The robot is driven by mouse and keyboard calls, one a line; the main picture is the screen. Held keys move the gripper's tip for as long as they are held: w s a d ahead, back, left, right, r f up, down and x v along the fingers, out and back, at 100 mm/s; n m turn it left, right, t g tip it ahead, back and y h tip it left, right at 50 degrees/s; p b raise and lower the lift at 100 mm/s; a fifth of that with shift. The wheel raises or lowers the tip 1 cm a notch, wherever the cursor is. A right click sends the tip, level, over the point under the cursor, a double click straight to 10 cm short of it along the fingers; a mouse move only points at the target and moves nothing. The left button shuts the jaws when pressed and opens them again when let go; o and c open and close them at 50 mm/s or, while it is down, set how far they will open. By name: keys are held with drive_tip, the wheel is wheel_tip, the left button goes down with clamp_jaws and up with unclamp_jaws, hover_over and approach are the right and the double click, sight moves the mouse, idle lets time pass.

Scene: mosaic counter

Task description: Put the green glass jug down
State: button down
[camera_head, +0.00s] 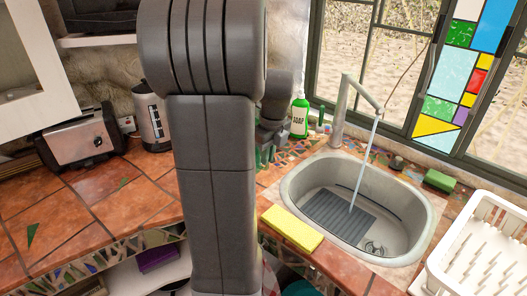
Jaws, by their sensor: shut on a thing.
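My gripper (272,137) is just right of my arm, over the tiled counter's back part beside the sink, and is largely covered by the arm. It is shut on the green glass jug (264,156), of which only a small see-through green part shows below the fingers. The rest of the jug is hidden behind my arm. I cannot tell whether its base touches the counter (110,190).
The sink (296,190) has a running faucet (345,105). A green soap bottle (299,118) stands close right of my gripper. A yellow sponge (291,228) lies at the sink's front left. A toaster (80,142) and kettle (152,118) stand left; the left counter's front is clear.

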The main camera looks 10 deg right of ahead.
sight(267, 169)
drive_tip(key=shift+f, duration=2.75)
drive_tip(key=c, duration=1.5)
unclamp_jaws()
wheel_tip(267, 169, up, 12)
drive_tip(key=s, duration=0.1)
drive_tip(key=shift+s+d, duration=0.15)
drive_tip(key=shift+d, duration=0.3)
drive_tip(key=f, duration=0.8)
drive_tip(key=w+a+f, duration=0.1)
drive_tip(key=f, duration=0.3)
drive_tip(key=shift+w, duration=0.1)
drive_tip(key=shift+r, duration=1.55)
